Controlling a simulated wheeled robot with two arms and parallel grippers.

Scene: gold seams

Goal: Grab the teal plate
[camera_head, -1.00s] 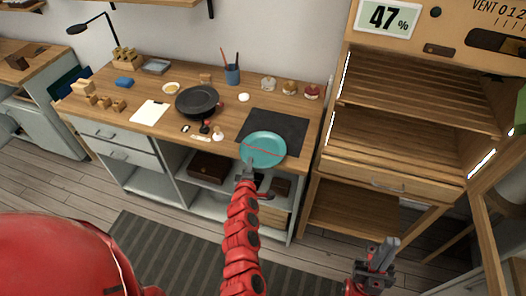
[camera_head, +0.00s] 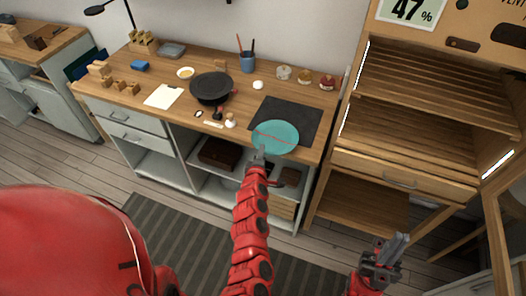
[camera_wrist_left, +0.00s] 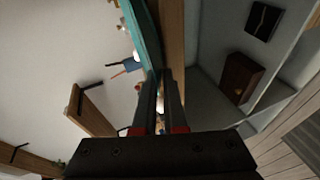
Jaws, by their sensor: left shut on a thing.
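The teal plate (camera_head: 276,137) has a thin reddish line across it. In the head view it overlaps the front of the dark mat (camera_head: 298,115) at the bench's front edge. I cannot tell whether it rests there or is slightly raised. My left gripper (camera_head: 260,153) is shut on the plate's near rim. In the left wrist view the plate (camera_wrist_left: 143,32) shows nearly edge-on, running up from my left gripper's fingertips (camera_wrist_left: 160,80). My right gripper (camera_head: 394,248) is at the lower right, away from the bench and plate. Its finger gap is unclear.
The wooden bench (camera_head: 145,85) also holds a black pan (camera_head: 211,87), a blue cup (camera_head: 247,62) with tools and several small jars. A wooden rack (camera_head: 415,125) stands to the right. Open shelves lie below the bench top.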

